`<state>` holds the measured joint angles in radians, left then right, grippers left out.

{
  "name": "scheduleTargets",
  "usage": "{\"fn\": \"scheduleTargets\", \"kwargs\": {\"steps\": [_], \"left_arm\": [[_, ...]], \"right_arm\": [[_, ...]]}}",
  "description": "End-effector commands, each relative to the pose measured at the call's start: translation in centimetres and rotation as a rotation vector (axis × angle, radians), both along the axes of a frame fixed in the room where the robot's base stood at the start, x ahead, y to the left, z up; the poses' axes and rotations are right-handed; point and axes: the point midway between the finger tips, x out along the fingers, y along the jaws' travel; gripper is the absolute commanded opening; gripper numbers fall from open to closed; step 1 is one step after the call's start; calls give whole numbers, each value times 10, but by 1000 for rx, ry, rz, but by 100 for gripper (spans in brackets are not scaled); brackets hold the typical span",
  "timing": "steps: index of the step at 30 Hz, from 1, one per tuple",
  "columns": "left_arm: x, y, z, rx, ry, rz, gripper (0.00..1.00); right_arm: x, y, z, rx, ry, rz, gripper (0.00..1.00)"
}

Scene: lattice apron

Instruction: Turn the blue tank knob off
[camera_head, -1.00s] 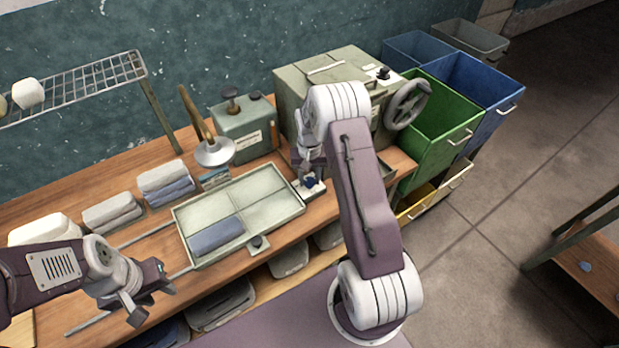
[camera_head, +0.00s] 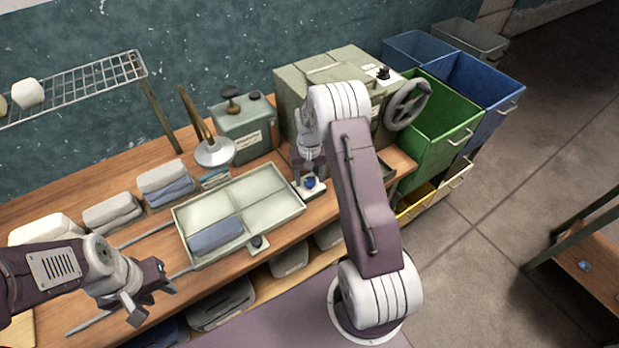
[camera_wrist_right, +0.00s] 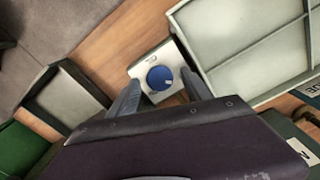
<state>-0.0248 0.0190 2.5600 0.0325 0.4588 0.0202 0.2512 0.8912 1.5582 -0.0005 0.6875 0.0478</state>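The blue knob (camera_head: 310,183) is round and sits on a small white plate (camera_head: 314,192) on the wooden bench, just right of the sectioned tray. In the right wrist view the knob (camera_wrist_right: 160,77) carries a small pale mark near its right side, and the plate (camera_wrist_right: 141,69) has dark labels too small to read. My right gripper (camera_head: 308,174) is above the knob, pointing down. Its two fingers (camera_wrist_right: 161,91) are apart, one to each side of the knob in that view, with no visible contact. My left gripper (camera_head: 152,297) is open and empty over the front left of the bench.
The pale green tray (camera_head: 278,226) holds a folded blue-grey cloth (camera_head: 216,236). A green-grey machine (camera_head: 300,82) with a handwheel (camera_head: 407,104) stands behind my right arm. A green bin (camera_head: 432,120) and a blue bin (camera_head: 478,90) are at the right.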

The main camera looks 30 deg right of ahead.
Motion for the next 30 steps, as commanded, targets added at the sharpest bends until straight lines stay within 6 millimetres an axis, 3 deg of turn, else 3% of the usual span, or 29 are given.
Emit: {"fn": "scheduleTargets", "kwargs": {"steps": [8, 15, 21, 30], "left_arm": [[0, 0, -2, 0, 0, 0, 36], [0, 0, -10, 0, 0, 0, 36], [0, 0, -12, 0, 0, 0, 36], [0, 0, -12, 0, 0, 0, 36]], "right_arm": [[0, 0, 6, 1, 2, -1, 58], [1, 0, 58, -1, -4, 0, 58], [0, 0, 86, 0, 0, 0, 58], [0, 0, 90, 1, 2, 0, 58]]}}
